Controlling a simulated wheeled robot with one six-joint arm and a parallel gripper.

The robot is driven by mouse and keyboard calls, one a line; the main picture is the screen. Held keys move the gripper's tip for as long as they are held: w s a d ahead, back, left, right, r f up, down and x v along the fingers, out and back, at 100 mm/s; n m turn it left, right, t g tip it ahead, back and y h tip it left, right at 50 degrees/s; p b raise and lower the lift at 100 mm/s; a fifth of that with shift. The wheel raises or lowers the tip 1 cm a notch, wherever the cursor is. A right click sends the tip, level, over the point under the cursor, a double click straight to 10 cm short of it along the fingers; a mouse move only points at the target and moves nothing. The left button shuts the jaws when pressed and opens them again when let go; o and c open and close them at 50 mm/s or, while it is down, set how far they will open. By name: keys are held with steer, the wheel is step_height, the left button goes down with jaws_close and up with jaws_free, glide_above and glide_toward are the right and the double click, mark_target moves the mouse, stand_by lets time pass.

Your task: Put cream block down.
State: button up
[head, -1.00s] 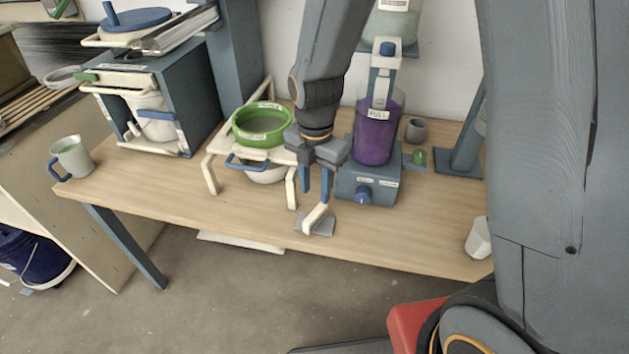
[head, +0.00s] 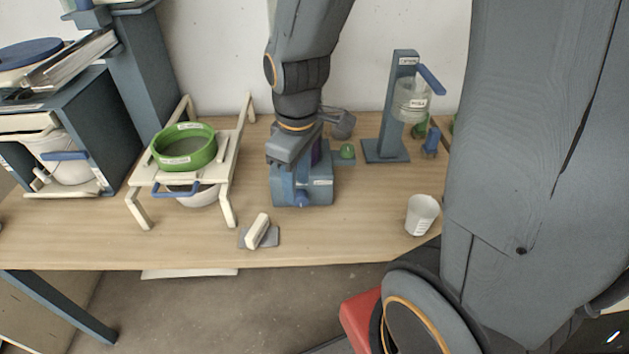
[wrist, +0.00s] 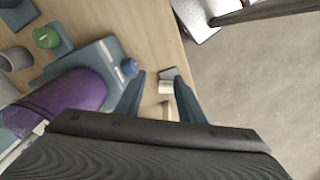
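The cream block (head: 257,230) rests on a small grey pad (head: 270,237) near the front edge of the wooden table, in the head view. My gripper (head: 298,190) is apart from it, above and behind to its right, in front of the blue dispenser base. In the wrist view my gripper (wrist: 157,82) has its two blue fingers spread. A cream piece (wrist: 166,88), apparently the block, shows between and below them, beside the grey pad (wrist: 167,74). Nothing is held. My gripper body hides the lower part of the wrist view.
A cream stand (head: 230,190) with a green-rimmed sieve (head: 184,148) is to the left. The blue dispenser base (head: 318,188) is behind my gripper, its purple container (wrist: 65,103) close to my fingers. A white cup (head: 422,214) stands right. Table between block and cup is clear.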

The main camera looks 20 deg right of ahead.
steer(key=s+d+m, duration=0.1)
steer(key=m, duration=0.1)
steer(key=s+d+m, duration=0.1)
steer(key=m, duration=0.2)
steer(key=d+r+m, duration=0.1)
steer(key=m, duration=0.2)
steer(key=shift+s+t, duration=0.3)
steer(key=shift+s, duration=0.1)
steer(key=shift+f+b, duration=0.3)
steer(key=shift+f, duration=0.05)
